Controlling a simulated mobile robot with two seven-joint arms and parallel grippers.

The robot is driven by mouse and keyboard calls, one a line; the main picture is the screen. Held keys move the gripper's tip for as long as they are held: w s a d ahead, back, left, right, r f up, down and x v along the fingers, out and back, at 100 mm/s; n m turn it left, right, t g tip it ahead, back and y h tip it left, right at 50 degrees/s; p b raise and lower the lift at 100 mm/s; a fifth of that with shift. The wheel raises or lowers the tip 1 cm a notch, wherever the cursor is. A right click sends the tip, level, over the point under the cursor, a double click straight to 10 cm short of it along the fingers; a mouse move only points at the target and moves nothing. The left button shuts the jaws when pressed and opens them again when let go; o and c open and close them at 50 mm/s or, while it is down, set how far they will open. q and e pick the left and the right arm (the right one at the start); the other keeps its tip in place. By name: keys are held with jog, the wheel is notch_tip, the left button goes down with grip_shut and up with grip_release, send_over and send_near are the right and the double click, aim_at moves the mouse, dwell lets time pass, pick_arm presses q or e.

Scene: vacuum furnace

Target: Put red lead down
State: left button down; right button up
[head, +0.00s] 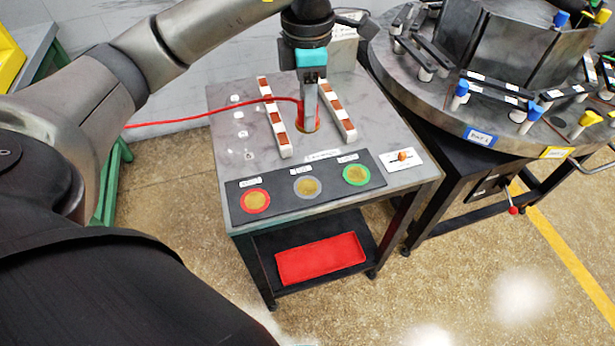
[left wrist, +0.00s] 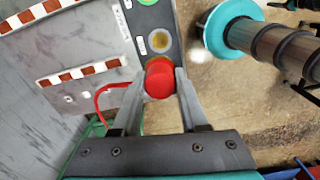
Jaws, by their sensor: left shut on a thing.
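My left gripper (head: 308,112) points down above the middle of the grey cart top. It is shut on the red lead (head: 302,104), whose thin red cable runs off to the left. In the left wrist view the red lead (left wrist: 159,79) shows as a red cylinder between the fingers. A black strip on the cart's front carries a red-ringed pad (head: 255,201), a grey-ringed pad (head: 307,186) and a green-ringed pad (head: 355,174). In the left wrist view the lead covers most of the red-ringed pad. My right gripper is not in view.
Two white rails (head: 275,117) (head: 337,108) with brown blocks flank the gripper. A small white card (head: 402,160) lies right of the strip. A red tray (head: 320,259) sits on the lower shelf. A round metal table (head: 480,125) with clamps stands close at right.

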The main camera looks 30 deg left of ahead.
pick_arm(q)
jog(key=b, duration=0.2)
send_over(307, 187)
notch_tip(307, 187, down, 15)
jog(key=shift+r, duration=0.1)
jog(key=shift+w+f+b, duration=0.1)
jog(key=shift+f+b, duration=0.3)
jog(key=shift+f, duration=1.5)
jog(key=shift+f, duration=0.2)
jog(key=shift+c, duration=2.2)
grip_release()
jog(key=shift+r, duration=0.15)
